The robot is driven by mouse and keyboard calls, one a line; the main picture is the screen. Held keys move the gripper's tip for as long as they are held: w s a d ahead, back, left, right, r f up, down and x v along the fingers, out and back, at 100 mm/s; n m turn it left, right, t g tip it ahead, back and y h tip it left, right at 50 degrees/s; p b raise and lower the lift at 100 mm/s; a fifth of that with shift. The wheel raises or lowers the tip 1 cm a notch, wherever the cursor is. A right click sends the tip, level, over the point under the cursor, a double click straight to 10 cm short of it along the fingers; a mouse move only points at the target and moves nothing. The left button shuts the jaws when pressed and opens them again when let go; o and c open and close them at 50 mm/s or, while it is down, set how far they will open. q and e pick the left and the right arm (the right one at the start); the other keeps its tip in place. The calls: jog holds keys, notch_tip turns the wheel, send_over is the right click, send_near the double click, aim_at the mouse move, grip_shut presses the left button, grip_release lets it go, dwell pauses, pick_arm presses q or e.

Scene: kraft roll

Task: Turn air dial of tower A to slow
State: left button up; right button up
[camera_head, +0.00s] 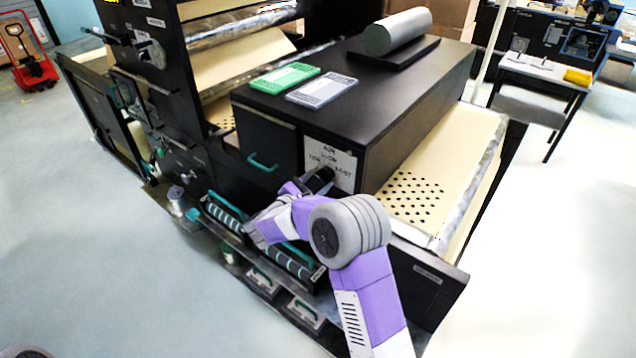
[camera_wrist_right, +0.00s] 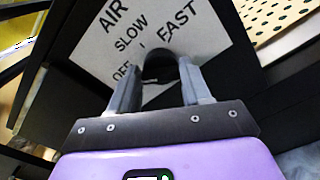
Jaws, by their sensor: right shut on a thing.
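The air dial (camera_head: 324,175) is a black knob on a white label plate (camera_head: 340,161) on the end of a long black cabinet. The plate reads AIR, OFF, SLOW and FAST. In the right wrist view the dark knob (camera_wrist_right: 158,64) sits between the two grey fingers of my right gripper (camera_wrist_right: 157,72), which is shut on it. SLOW stands above left of the knob, FAST above right, OFF to the lower left. I cannot tell which word the knob points at. In the head view the right gripper (camera_head: 308,184) reaches the plate from the front. My left gripper is not in view.
A teal drawer handle (camera_head: 263,162) is left of the plate. Green (camera_head: 283,78) and grey (camera_head: 321,90) cards and a grey roll (camera_head: 398,32) lie on the cabinet top. Striped rollers (camera_head: 226,212) lie below my right arm.

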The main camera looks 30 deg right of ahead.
jog(key=m+b, duration=0.3)
jog(key=b, duration=0.2)
jog(key=m+b, duration=0.3)
jog(key=b, duration=0.2)
jog(key=f+m+b, duration=0.1)
jog(key=m+b, duration=0.3)
jog(key=b, duration=0.2)
jog(key=shift+s, duration=0.1)
jog(key=shift+r+m+b, duration=0.2)
jog(key=shift+m+b, duration=0.6)
jog(key=shift+b, duration=0.3)
jog(key=o, duration=1.1)
jog(key=shift+c, duration=0.2)
jog(key=p+v, duration=0.1)
jog(key=v, duration=0.6)
jog(key=shift+a, duration=0.25)
jog(key=shift+s, duration=0.1)
